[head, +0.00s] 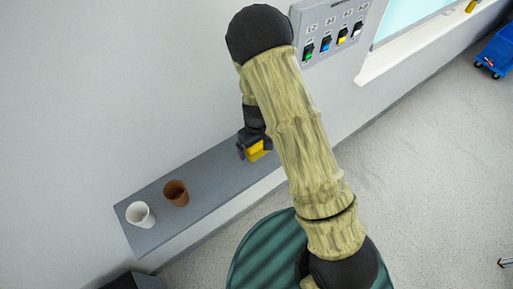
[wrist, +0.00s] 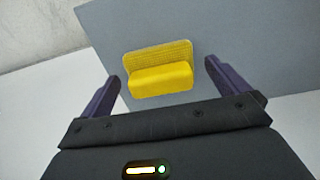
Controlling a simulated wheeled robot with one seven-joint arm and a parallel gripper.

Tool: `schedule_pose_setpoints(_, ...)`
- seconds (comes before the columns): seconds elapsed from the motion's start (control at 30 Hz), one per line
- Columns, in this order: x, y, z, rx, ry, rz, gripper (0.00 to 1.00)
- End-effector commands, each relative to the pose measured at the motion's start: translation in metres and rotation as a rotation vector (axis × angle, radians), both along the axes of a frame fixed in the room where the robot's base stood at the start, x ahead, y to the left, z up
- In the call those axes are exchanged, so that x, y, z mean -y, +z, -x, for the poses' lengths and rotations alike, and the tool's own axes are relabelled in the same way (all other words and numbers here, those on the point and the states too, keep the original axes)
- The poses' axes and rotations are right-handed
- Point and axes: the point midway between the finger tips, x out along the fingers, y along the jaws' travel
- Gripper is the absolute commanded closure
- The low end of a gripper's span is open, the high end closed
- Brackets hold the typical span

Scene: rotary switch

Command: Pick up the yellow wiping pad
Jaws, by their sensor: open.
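The yellow wiping pad (wrist: 160,78) shows between my gripper's two fingers in the wrist view. It has a flat textured back part and a raised block along its near side. In the head view the pad (head: 258,151) is at the right part of the grey shelf (head: 205,184), partly hidden by my gripper. My gripper (wrist: 163,82) is open, with one dark purple finger to each side of the pad and gaps between. In the head view my gripper (head: 254,150) is over the shelf at the pad. I cannot tell its exact height above the shelf.
A brown cup (head: 176,192) and a white cup (head: 140,214) stand on the shelf's left part. A switch panel (head: 333,32) is on the wall above. A blue cart (head: 498,50) is far right. The shelf between brown cup and pad is clear.

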Motion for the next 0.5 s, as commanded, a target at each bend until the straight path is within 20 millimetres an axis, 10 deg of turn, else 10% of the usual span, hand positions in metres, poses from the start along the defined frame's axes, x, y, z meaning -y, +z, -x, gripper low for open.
schedule_pose_setpoints(0.27,-0.0001,0.0002,-0.0001,0.0,0.0,0.0,0.02)
schedule_pose_setpoints(0.5,-0.0001,0.0003,-0.0001,0.0,0.0,0.0,0.46)
